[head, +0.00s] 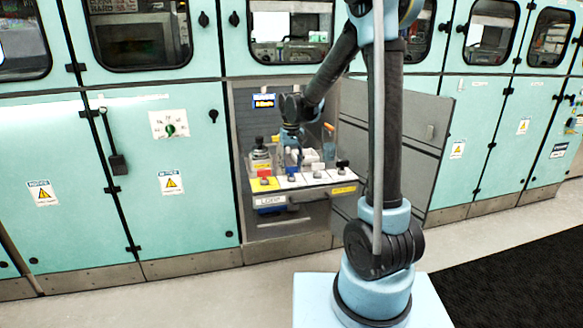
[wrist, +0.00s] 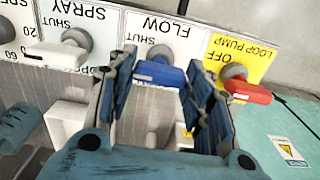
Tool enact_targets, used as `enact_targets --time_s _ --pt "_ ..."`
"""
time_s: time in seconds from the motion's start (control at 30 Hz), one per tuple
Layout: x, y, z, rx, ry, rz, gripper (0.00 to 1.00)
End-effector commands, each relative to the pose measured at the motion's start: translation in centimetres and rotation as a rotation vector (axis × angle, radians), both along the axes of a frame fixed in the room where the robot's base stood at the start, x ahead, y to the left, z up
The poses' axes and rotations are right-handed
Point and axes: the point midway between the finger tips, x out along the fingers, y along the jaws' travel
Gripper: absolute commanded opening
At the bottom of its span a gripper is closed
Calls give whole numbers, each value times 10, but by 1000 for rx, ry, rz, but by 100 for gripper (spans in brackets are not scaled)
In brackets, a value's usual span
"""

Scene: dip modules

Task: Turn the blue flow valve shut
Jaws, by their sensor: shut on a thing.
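The blue flow valve (wrist: 158,75) has a short blue handle on a grey round knob, in the middle of the wrist view. It is on a white label reading FLOW and SHUT. My gripper (wrist: 161,62) has its two ribbed blue fingers at either end of the handle, shut on it. The handle lies roughly crosswise between the fingers, tilted slightly in the picture.
A red handle (wrist: 248,91) on the yellow LOOP PUMP label (wrist: 240,55) is close to the right finger. A white handle (wrist: 55,54) on the SPRAY label is to the left. In the head view an open grey door (head: 400,140) stands right of the panel.

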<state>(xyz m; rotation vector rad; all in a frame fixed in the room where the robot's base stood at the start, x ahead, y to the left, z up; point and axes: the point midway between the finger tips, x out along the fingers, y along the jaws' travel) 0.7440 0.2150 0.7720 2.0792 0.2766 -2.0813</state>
Motion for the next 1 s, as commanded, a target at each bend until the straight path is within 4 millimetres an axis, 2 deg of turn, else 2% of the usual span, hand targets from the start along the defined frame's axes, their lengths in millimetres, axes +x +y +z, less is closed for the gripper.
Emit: enact_targets --time_s 0.13,0.17,0.23,0.27,0.67,0.87,1.0 --pt "1 -1 0 -1 -2 -2 23" --pt "1 -1 0 -1 -2 -2 49" --pt "1 -1 0 -1 -2 -1 65" --pt "1 -1 0 -2 -1 -1 67" --pt "0 0 3 0 0 0 67" --pt "0 0 24 0 0 0 67" --pt "0 0 48 0 0 0 67"
